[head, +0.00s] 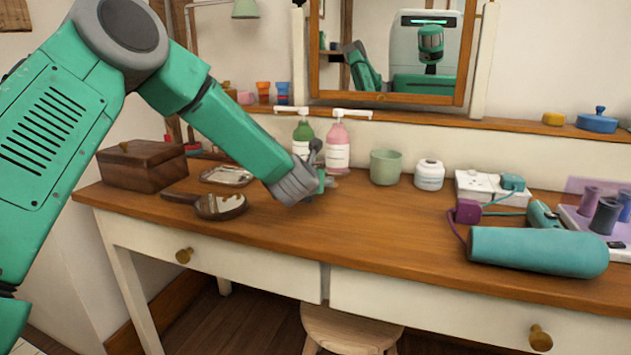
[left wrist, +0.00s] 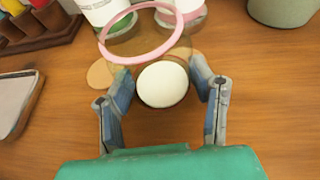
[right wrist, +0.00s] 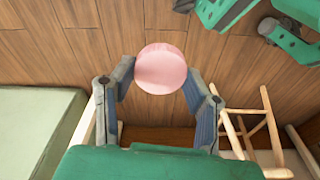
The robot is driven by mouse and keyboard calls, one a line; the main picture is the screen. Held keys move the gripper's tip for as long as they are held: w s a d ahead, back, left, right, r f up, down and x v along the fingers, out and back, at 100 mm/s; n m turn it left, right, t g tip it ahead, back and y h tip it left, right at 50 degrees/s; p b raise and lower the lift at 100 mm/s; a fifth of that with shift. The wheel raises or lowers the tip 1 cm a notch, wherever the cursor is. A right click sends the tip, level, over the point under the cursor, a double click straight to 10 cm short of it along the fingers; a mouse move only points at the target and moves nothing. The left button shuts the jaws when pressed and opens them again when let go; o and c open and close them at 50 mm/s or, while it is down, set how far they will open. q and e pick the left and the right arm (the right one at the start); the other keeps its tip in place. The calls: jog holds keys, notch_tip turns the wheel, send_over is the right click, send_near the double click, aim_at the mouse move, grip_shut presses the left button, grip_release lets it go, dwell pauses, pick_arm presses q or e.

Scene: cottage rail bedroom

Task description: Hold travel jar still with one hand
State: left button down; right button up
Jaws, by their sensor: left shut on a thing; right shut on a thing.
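In the left wrist view my left gripper (left wrist: 163,92) is shut around a small round thing with a white top (left wrist: 163,84), which appears to be the travel jar. In the head view that gripper (head: 318,185) is low over the dressing table (head: 240,235), in front of the pump bottles; the arm hides most of what it holds. I cannot tell whether the jar touches the tabletop. In the right wrist view my right gripper (right wrist: 160,75) is shut on a round pink thing (right wrist: 160,68), possibly a lid, with the floor beyond it. The right gripper is outside the head view.
A green pump bottle (head: 302,137) and a pink one (head: 338,146) stand behind the left gripper, with a green cup (head: 385,167) and white jar (head: 430,174) to their right. A hand mirror (head: 220,205) lies left. A stool (head: 350,328) stands below.

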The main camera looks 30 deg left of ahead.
pick_arm(q)
jog(key=shift+a+f, duration=0.25)
jog(key=shift+a, duration=0.05)
pick_arm(e)
jog(key=s+d, duration=0.1)
jog(key=s+g, duration=0.1)
jog(key=shift+s+d, duration=0.3)
jog(key=shift+d, duration=0.1)
pick_arm(q)
jog(key=shift+f, duration=0.15)
jog(key=c, duration=1)
grip_release()
jog(key=shift+f+b, duration=0.1)
jog(key=shift+b, duration=0.2)
jog(key=o, duration=0.3)
pick_arm(e)
jog(key=shift+f, duration=0.2)
